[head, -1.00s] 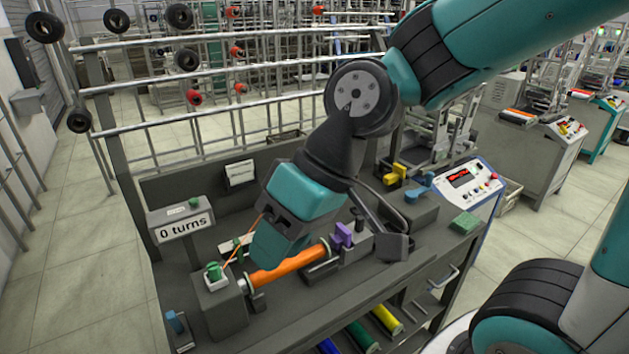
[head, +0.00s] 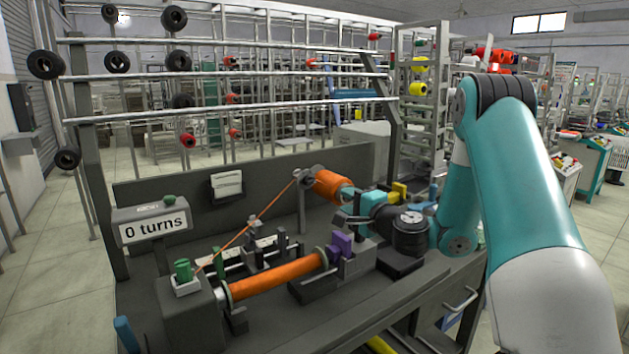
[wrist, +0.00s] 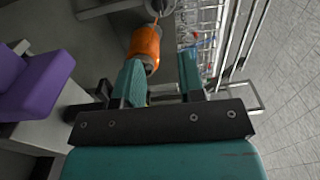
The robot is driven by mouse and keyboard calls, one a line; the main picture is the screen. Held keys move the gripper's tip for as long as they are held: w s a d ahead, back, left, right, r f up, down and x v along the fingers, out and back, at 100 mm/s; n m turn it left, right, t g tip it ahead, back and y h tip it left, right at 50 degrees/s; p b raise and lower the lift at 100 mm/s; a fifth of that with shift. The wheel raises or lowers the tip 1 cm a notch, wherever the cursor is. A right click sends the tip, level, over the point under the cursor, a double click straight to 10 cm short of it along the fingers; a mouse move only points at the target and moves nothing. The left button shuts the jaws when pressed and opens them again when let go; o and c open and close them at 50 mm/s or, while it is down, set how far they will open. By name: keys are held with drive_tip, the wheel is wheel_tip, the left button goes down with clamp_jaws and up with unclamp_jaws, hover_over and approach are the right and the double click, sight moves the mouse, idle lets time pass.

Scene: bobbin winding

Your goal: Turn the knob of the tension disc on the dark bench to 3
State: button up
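The tension disc (head: 303,174) is a small grey round part on a post at the back of the dark bench (head: 205,160). An orange thread runs from it down to the left. Its knob and any scale numbers are too small to read. An orange spool (head: 331,186) sits just right of the disc and also shows in the wrist view (wrist: 145,46). My gripper (head: 350,200) is beside the spool, to its right. In the wrist view its two teal fingers (wrist: 162,65) are apart, with nothing seen held between them.
An orange bobbin (head: 280,275) lies along the bench front, with a purple block (head: 341,245) at its right end. A green knob (head: 183,270) stands at left. Rails of a rack rise behind the bench.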

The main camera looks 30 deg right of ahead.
drive_tip(key=p, duration=0.8)
approach(312, 183)
drive_tip(key=w+p, duration=0.3)
drive_tip(key=w, duration=0.6)
drive_tip(key=shift+a, duration=0.15)
drive_tip(key=shift+c, duration=0.2)
clamp_jaws()
